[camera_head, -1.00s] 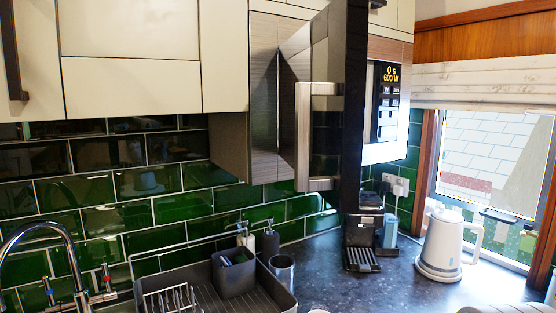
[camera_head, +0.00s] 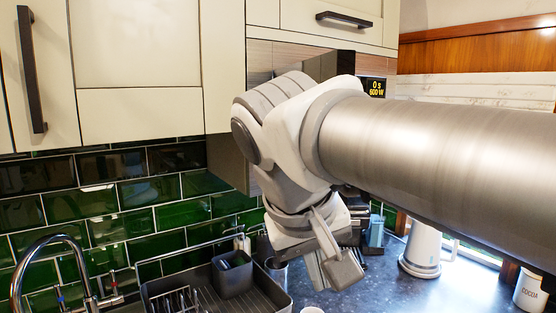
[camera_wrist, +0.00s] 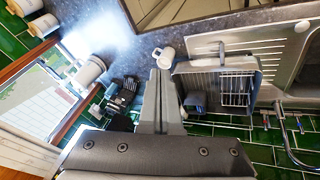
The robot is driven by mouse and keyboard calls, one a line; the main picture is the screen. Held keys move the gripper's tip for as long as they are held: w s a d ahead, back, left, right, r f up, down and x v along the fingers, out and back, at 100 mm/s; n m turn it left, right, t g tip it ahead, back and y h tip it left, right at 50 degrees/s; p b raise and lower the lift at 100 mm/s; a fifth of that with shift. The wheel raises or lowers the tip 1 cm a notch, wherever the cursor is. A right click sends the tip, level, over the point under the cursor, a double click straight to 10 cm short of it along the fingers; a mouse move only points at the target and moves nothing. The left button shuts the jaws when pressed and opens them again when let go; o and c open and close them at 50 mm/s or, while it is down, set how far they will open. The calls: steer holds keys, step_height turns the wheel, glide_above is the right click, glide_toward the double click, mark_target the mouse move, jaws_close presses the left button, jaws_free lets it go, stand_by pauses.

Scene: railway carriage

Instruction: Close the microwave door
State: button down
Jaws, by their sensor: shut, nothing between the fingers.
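The microwave (camera_head: 376,88) is built in below the cream cabinets; its lit display shows 0 s and 600 W. My arm covers most of it in the head view. A narrow dark upright part (camera_head: 337,66), seemingly the door, shows above my arm. The door's handle and lower part are hidden, so its angle cannot be told. My gripper (camera_head: 343,272) points down over the counter, below the microwave. In the wrist view my gripper (camera_wrist: 160,80) is shut and empty. The microwave door is not clearly visible there.
A dish rack (camera_head: 212,295) and tap (camera_head: 75,270) stand at the lower left. A white kettle (camera_head: 421,250) and cocoa jar (camera_head: 530,290) stand at the right. The coffee machine (camera_wrist: 118,98) and a white mug (camera_wrist: 163,57) show in the wrist view.

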steer(key=a+r+t+h+p, duration=0.1)
steer(key=a+r+p, duration=0.2)
steer(key=a+r, duration=0.5)
steer(key=a+r+h+p, duration=0.1)
steer(key=a+r+p, duration=0.3)
steer(key=r, duration=0.6)
steer(key=w+d+r+b+x, duration=0.1)
steer(key=d+x, duration=0.1)
steer(key=x, duration=1)
steer(key=shift+d+r, duration=0.1)
steer(key=shift+r, duration=0.05)
